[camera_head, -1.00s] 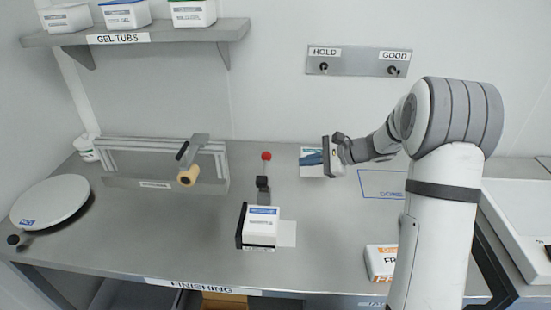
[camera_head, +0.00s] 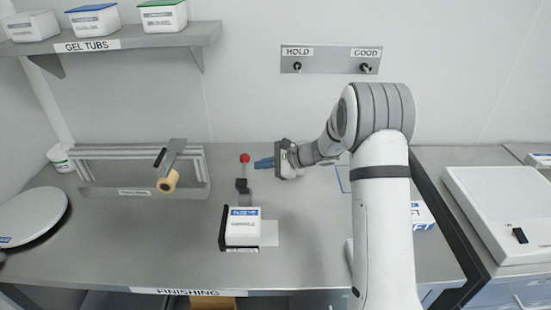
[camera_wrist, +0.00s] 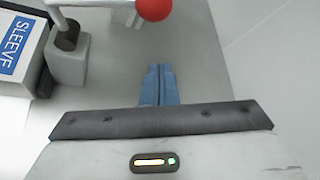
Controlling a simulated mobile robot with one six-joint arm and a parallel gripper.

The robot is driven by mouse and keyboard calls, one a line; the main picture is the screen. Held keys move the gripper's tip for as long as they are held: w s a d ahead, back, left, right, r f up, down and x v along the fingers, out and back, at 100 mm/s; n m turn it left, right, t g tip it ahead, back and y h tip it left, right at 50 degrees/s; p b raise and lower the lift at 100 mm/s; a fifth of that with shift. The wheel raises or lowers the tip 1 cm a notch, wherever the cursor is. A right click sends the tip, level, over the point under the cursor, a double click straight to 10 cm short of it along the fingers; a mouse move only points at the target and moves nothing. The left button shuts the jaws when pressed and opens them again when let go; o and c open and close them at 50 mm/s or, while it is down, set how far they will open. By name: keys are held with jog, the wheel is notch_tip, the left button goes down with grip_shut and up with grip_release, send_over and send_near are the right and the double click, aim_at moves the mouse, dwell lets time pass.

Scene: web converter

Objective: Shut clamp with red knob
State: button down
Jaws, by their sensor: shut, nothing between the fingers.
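The clamp's red knob (camera_head: 244,158) tops an upright lever behind a white box (camera_head: 243,226) with a blue label, on the bench. The clamp body (camera_head: 242,185) is dark and grey. In the wrist view the red knob (camera_wrist: 154,8) is at the top edge, partly cut off, beyond my fingertips. The grey clamp block (camera_wrist: 68,55) stands to the left there. My gripper (camera_head: 257,164) has blue fingers pressed together with nothing between them; it points left, just right of the knob and apart from it. The fingers also show in the wrist view (camera_wrist: 159,72).
A frame with a tan roller (camera_head: 168,182) stands to the left, and a round white plate (camera_head: 32,216) is further left. A shelf with gel tubs (camera_head: 120,42) hangs above. A HOLD/GOOD switch panel (camera_head: 331,60) is on the wall.

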aim_at(244, 173)
jog(key=shift+s+a+r+p, duration=0.4)
jog(key=shift+a+r+p, duration=0.1)
jog(key=shift+a+r, duration=0.15)
jog(key=shift+s+a+r+p, duration=0.35)
jog(key=shift+a+r+p, duration=0.15)
jog(key=shift+r, duration=0.15)
jog(key=shift+d, duration=0.1)
